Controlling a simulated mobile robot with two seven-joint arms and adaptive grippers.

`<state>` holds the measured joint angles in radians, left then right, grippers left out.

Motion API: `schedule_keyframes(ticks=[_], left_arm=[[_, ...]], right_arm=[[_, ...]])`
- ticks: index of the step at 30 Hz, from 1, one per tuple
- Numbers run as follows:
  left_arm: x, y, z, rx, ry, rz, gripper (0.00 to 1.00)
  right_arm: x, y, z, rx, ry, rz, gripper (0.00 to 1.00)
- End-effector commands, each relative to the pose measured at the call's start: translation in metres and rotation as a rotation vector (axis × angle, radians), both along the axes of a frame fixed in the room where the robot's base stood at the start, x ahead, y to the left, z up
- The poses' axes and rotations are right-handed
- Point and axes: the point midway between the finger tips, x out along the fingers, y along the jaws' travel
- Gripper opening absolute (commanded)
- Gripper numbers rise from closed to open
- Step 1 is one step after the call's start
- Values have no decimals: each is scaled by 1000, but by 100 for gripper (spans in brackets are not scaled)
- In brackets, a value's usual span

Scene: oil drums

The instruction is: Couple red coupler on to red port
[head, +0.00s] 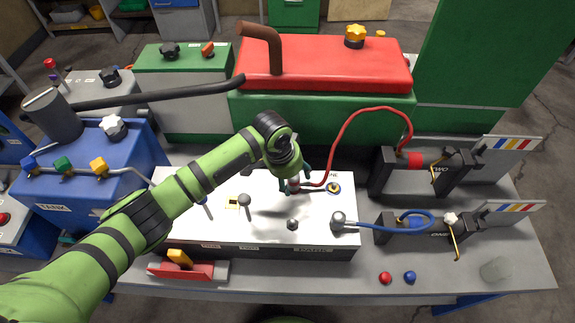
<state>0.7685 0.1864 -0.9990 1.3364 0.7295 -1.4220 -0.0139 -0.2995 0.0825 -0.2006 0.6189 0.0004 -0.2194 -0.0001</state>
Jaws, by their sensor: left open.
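A red hose (345,122) arches from the right-hand black unit labelled TWO (387,172) down to the white panel (275,222). The red coupler (293,187) at its end is beside my left gripper (294,182), low over the panel's back part. My left gripper is open, its fingers close around or beside the coupler; the exact contact is partly hidden by the wrist. I cannot make out a red port apart from the coupler, nor tell whether the coupler sits on one. My right gripper is not in view.
A grey coupler (339,221) on a blue hose (415,214) stands at the panel's right edge. Knobs (244,200) rise from the panel. A red tank (325,62) stands behind.

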Motion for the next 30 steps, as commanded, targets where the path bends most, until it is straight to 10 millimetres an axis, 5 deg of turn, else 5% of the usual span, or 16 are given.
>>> schedule_keyframes(ticks=[9,15,30], left_arm=[[-9,13,66,-2,-5,0,64],[-13,18,93,-1,-3,0,64],[-15,20,101,0,-1,0,64]], right_arm=[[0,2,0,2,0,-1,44],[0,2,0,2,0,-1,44],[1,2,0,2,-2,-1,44]])
